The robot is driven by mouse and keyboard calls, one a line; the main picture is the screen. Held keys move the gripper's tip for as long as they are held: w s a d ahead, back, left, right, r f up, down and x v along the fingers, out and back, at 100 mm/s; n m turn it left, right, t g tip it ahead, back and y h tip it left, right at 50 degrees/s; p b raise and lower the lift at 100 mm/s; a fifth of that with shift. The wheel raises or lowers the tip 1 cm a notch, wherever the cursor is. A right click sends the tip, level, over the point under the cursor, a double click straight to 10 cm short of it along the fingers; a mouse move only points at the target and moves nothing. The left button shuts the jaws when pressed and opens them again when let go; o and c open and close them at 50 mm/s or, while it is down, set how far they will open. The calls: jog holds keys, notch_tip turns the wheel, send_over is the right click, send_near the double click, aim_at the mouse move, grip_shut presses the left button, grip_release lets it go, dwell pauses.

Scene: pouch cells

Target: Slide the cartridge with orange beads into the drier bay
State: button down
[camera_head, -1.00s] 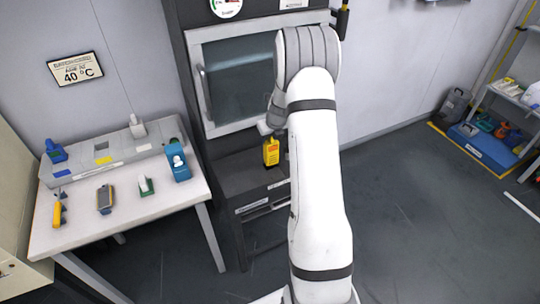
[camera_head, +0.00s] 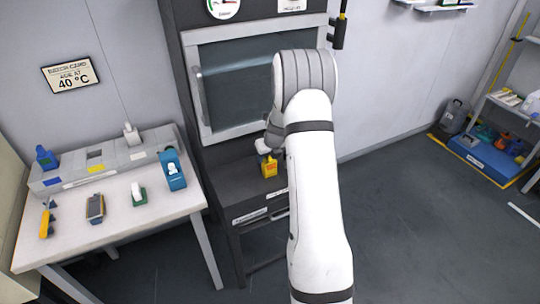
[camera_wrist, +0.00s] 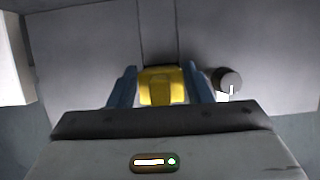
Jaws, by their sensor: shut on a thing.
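My gripper (camera_head: 266,147) is below the end of my white arm in the head view, in front of the dark cabinet. It is shut on a yellow cartridge (camera_head: 269,169), which hangs below it over the cabinet's lower ledge. In the wrist view the yellow cartridge (camera_wrist: 162,87) sits between the two bluish fingers of my gripper (camera_wrist: 161,74). I cannot make out beads in it. I cannot tell from these frames which opening is the drier bay. Part of the cabinet is hidden behind my arm.
The cabinet has a glass window (camera_head: 240,85) and a dark ledge (camera_head: 228,180) below it. A white table (camera_head: 75,232) at left bears a grey stand (camera_head: 110,168) and several small items. In the wrist view a dark knob (camera_wrist: 228,79) is right of the fingers.

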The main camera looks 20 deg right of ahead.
jog(key=shift+f, duration=0.5)
jog(key=c, duration=0.7)
grip_release()
jog(key=shift+r, duration=0.1)
